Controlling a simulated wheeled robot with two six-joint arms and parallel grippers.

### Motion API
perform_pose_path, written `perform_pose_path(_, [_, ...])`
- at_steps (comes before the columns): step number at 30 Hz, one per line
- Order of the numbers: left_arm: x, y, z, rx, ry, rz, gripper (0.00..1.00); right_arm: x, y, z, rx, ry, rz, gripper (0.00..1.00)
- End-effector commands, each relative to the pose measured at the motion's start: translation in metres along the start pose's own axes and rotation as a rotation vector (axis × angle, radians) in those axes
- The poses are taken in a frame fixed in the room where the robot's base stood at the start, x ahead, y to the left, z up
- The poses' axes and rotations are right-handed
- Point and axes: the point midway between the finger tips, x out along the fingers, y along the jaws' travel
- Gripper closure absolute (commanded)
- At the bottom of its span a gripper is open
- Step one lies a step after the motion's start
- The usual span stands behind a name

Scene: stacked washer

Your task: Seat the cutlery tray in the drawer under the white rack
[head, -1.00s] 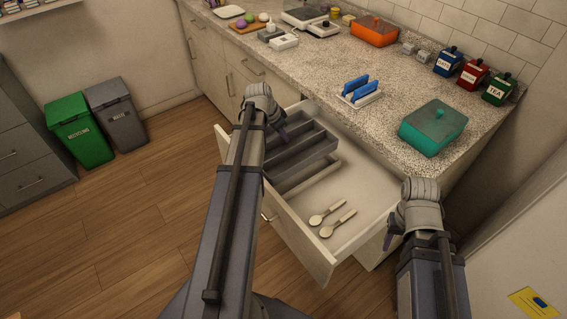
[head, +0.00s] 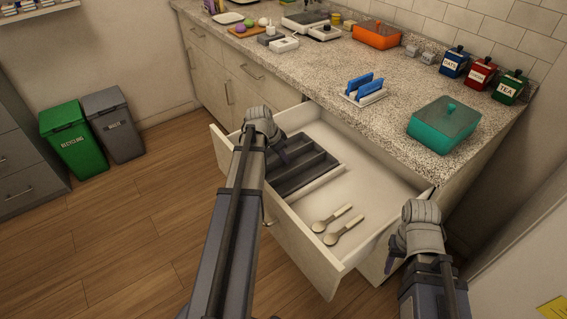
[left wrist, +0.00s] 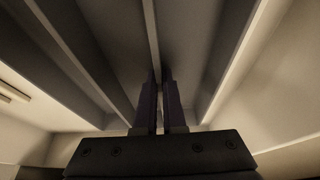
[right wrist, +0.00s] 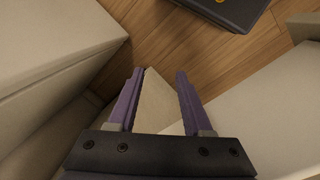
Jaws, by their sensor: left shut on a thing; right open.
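The dark grey cutlery tray (head: 318,178), with long slots, is inside the open drawer (head: 385,190), towards its left end. It looks level and low, at or close to the drawer floor; exact contact is hard to see. My left gripper (head: 283,154) is shut on one of the tray's dividers (left wrist: 150,40), and its arm hides the tray's left part. The white rack (head: 364,97) holds blue items on the counter above the drawer. My right gripper (head: 391,262) is open beside the drawer's right end; a pale panel edge (right wrist: 158,105) shows between its fingers.
Two wooden spoons (head: 338,222) lie on the drawer floor, right of the tray. A teal lidded box (head: 443,124) and canisters (head: 482,74) stand on the counter (head: 310,72). Green (head: 75,140) and grey (head: 115,125) bins stand left on open floor.

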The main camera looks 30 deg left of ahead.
Motion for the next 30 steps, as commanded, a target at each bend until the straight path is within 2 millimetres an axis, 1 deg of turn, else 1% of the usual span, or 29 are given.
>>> perform_pose_path(7, [-0.0006,0.0001,-0.0003,0.000,0.000,0.000,1.00,-0.0006,0.0001,0.0000,0.000,0.000,0.000,0.50])
perform_pose_path(11, [0.0036,0.0000,0.0014,0.000,0.000,0.000,1.00,0.0039,-0.0004,-0.0002,0.000,0.000,0.000,0.50])
perform_pose_path(12, [0.0023,0.0000,0.0010,0.000,0.000,0.000,0.89,0.0025,-0.0002,-0.0001,0.000,0.000,0.000,0.50])
perform_pose_path(19, [0.0020,0.0000,0.0008,0.000,0.000,0.000,0.63,0.0022,-0.0002,-0.0001,0.000,0.000,0.000,0.50])
perform_pose_path(30, [-0.0006,0.0000,-0.0003,0.000,0.000,0.000,0.63,-0.0007,0.0001,0.0000,0.000,0.000,0.000,0.50])
